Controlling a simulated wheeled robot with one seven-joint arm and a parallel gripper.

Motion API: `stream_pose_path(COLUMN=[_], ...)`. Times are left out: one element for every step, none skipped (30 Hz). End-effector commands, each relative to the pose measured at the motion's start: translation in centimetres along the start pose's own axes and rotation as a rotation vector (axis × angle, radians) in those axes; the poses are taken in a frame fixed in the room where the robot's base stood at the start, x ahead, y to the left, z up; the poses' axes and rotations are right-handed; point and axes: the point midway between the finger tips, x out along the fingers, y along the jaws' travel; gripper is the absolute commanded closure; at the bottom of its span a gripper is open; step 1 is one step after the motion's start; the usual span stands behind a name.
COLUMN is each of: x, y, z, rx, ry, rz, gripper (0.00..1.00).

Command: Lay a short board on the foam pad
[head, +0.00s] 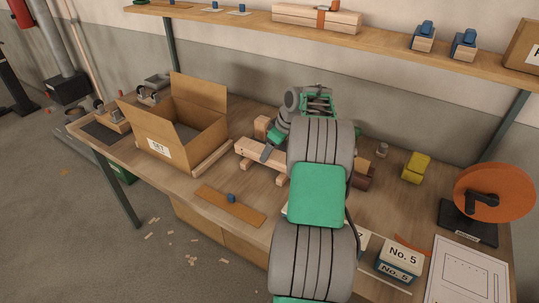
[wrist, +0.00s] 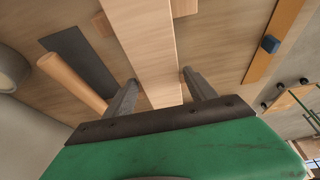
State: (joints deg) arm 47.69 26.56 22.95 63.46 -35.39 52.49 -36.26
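A pale wooden board (wrist: 145,40) runs up the wrist view between the two fingers of my gripper (wrist: 160,85). The fingers stand on either side of it near its close end, seemingly with small gaps, so my gripper looks open. In the head view the board (head: 246,147) lies on crosswise wooden pieces on the bench, and my arm hides part of it. A flat dark grey strip (wrist: 75,58), perhaps the foam pad, lies left of the board in the wrist view. I cannot pick it out surely in the head view.
An open cardboard box (head: 190,135) stands left of the board. A wooden cylinder (wrist: 70,78) is close to my left finger. An orange-brown strip (head: 229,205) with a blue knob lies at the bench's front.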

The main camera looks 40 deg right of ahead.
Motion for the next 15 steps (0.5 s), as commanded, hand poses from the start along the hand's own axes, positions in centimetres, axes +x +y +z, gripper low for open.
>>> stream_pose_path(x=[-0.01, -0.01, -0.02, -0.02, -0.02, -0.02, -0.02, -0.02, -0.02, -0.02, -0.03, -0.03, -0.03, -0.03, -0.03], y=[0.0, 0.0, 0.0, 0.0, 0.0, 0.0, 0.0, 0.0, 0.0, 0.0, 0.0, 0.0, 0.0, 0.0, 0.0], z=[0.0, 0.0, 0.0, 0.0, 0.0, 0.0, -0.01, -0.01, -0.01, -0.01, -0.01, -0.01, -0.01, -0.01, -0.01], rx=[0.0, 0.0, 0.0, 0.0, 0.0, 0.0, 0.0, 0.0, 0.0, 0.0, 0.0, 0.0, 0.0, 0.0, 0.0], ry=[0.0, 0.0, 0.0, 0.0, 0.0, 0.0, 0.0, 0.0, 0.0, 0.0, 0.0, 0.0, 0.0, 0.0, 0.0], rz=[0.0, 0.0, 0.0, 0.0, 0.0, 0.0, 0.0, 0.0, 0.0, 0.0, 0.0, 0.0, 0.0, 0.0, 0.0], gripper=[0.4, 0.42, 0.46, 0.48, 0.5, 0.54, 0.56, 0.59, 0.62, 0.64, 0.67, 0.7, 0.73, 0.75, 0.78])
